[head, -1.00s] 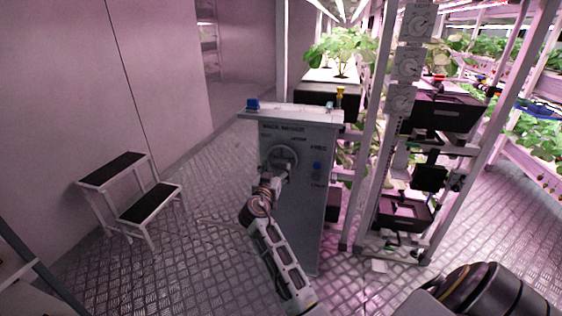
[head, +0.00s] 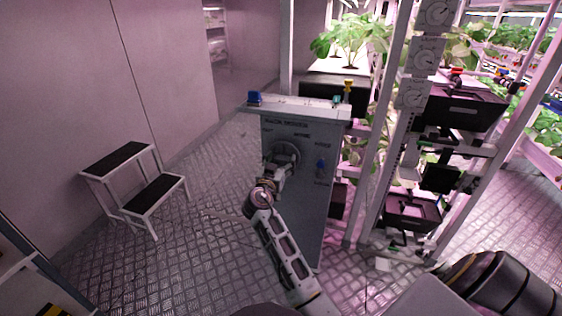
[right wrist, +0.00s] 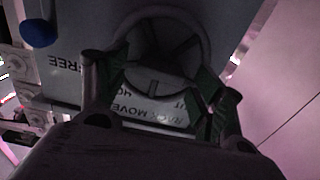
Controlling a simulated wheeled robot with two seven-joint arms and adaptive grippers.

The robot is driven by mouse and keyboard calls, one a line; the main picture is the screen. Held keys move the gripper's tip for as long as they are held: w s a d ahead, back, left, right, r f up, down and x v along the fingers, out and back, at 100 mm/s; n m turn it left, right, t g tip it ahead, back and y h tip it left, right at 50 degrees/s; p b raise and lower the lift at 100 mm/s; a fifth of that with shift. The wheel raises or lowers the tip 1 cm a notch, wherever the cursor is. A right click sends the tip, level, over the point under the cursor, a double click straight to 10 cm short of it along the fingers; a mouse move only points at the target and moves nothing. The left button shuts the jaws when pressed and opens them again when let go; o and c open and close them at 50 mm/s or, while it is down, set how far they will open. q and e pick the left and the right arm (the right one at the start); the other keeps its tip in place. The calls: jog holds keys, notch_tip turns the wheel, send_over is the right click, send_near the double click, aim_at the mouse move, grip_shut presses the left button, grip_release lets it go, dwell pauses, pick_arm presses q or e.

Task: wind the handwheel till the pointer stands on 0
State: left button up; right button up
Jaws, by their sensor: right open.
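The round grey handwheel (head: 287,153) sits on the front of the grey cabinet (head: 305,215). My right gripper (head: 273,178) is just in front of its lower part. In the right wrist view the handwheel (right wrist: 158,12) shows at the top, with dark spokes inside its rim. The right gripper (right wrist: 158,80) is open there, with green-padded fingers on both sides of the wheel's near part; whether they touch it I cannot tell. Several white dials (head: 425,56) stand on a post to the right; their pointers are too small to read. My left gripper is not in view.
A blue knob (head: 320,163) is right of the wheel. A blue piece (head: 254,97) and a yellow piece (head: 348,86) stand on or near the cabinet top. A step stool (head: 140,185) stands to the left. The floor between stool and cabinet is clear.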

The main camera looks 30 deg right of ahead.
jog(key=c, duration=1)
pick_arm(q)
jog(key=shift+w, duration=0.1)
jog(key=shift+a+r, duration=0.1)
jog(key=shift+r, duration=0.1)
pick_arm(e)
jog(key=shift+n, duration=0.4)
jog(key=shift+n, duration=0.3)
jog(key=shift+n+p, duration=0.65)
jog(key=shift+n, duration=1.15)
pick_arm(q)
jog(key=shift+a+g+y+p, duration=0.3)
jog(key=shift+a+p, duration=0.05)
pick_arm(e)
jog(key=shift+n, duration=0.5)
